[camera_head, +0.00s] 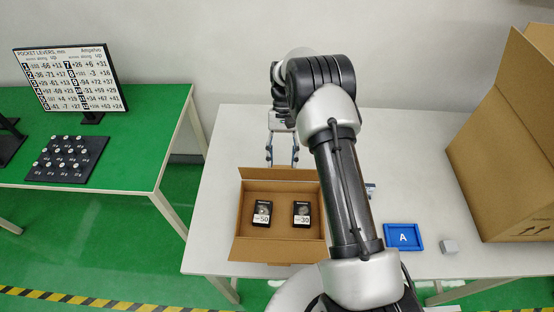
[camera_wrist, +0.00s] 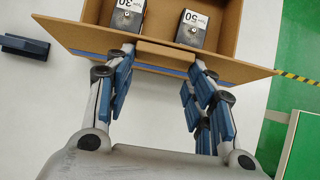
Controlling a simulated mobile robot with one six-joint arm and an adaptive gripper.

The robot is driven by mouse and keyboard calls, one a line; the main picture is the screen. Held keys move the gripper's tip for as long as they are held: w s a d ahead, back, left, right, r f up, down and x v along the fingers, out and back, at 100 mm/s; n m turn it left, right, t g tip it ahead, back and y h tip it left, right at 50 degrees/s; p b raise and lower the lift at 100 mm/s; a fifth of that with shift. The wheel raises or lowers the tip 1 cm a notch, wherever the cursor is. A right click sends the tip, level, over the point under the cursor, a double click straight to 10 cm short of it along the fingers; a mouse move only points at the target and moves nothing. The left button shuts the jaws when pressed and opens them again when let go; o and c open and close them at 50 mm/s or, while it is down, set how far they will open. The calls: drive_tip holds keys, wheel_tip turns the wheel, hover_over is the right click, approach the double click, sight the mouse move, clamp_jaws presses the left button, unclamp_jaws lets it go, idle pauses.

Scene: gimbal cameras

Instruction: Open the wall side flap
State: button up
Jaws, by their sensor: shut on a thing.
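An open cardboard box (camera_head: 235,222) stands on the white table, and its inside shows in both views. Its wall side flap (camera_head: 262,173) is at the far rim, turned away from the opening; I cannot tell its exact angle. In the wrist view the flap (camera_wrist: 75,37) runs across the picture with a blue stripe along it. My gripper (camera_head: 282,163) reaches down at this flap from the wall side. In the wrist view its fingers (camera_wrist: 162,58) are wide apart, shut on a raised cardboard tab (camera_wrist: 166,54) at the flap's middle. The near flap (camera_head: 272,250) is folded outward.
Two black blocks marked 50 (camera_head: 262,211) and 30 (camera_head: 301,212) lie in the box. A green table (camera_head: 130,150) is left.

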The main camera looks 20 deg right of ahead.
drive_tip(key=shift+w+d+f, duration=0.2)
drive_tip(key=shift+w+f, duration=0.2)
drive_tip(key=shift+f, duration=0.1)
drive_tip(key=shift+s+f, duration=0.1)
drive_tip(key=shift+s, duration=0.05)
idle(0.8)
drive_tip(key=o, duration=1.1)
drive_tip(key=shift+o, duration=0.8)
drive_tip(key=shift+w, duration=0.2)
drive_tip(key=shift+o, duration=1.3)
drive_tip(key=shift+r, duration=0.2)
